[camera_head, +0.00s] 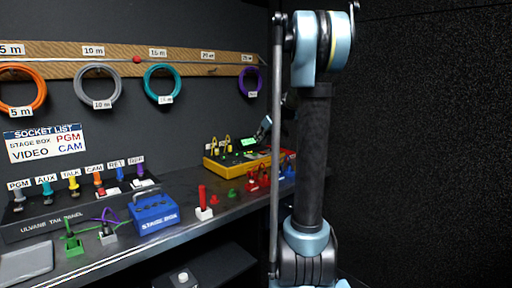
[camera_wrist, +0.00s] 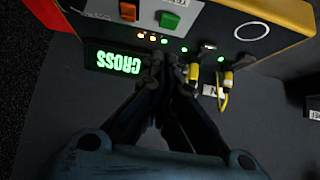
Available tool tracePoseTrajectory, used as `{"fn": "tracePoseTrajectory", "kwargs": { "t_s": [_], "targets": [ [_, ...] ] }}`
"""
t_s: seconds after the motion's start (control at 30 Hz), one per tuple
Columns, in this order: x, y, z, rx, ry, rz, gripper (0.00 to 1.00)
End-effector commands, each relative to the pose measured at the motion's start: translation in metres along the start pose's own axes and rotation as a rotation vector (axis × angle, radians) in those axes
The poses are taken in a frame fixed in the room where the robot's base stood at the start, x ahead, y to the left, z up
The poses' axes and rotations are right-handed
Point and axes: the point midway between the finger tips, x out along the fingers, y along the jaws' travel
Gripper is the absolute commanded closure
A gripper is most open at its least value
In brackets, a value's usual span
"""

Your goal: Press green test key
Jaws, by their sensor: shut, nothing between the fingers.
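The green test key (camera_wrist: 169,20) is on a pale panel of the yellow tester in the wrist view, near the top edge. The yellow tester (camera_head: 212,166) stands on the bench in the head view, left of my arm. Its lit display (camera_wrist: 113,62) reads "CROSS" in green. My gripper (camera_wrist: 166,64) is shut and empty; its fingertips are over the tester's dark face, below the green key in the picture, between the display and the yellow plugs. They look apart from the key; contact with the face cannot be told. The head view does not show the fingertips clearly.
An orange-red key (camera_wrist: 128,11) sits left of the green one. Yellow plugs with cables (camera_wrist: 226,80) are at the fingers' right. Along the bench are a blue stage box (camera_head: 154,213), a red-handled plug (camera_head: 203,203) and several connectors. Coiled cables hang on the wall behind.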

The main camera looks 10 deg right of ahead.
Motion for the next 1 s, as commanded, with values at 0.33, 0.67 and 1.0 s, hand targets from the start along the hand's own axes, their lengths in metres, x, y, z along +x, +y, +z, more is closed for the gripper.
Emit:
{"fn": "tracePoseTrajectory", "kwargs": {
  "t_s": [0.33,0.67,1.0],
  "targets": [
    [-0.050,0.000,-0.001,0.002,0.001,0.001,1.00],
    [-0.059,0.000,-0.002,0.000,0.002,-0.001,1.00],
    [-0.059,-0.001,-0.002,0.000,0.002,-0.001,1.00]
  ]
}}
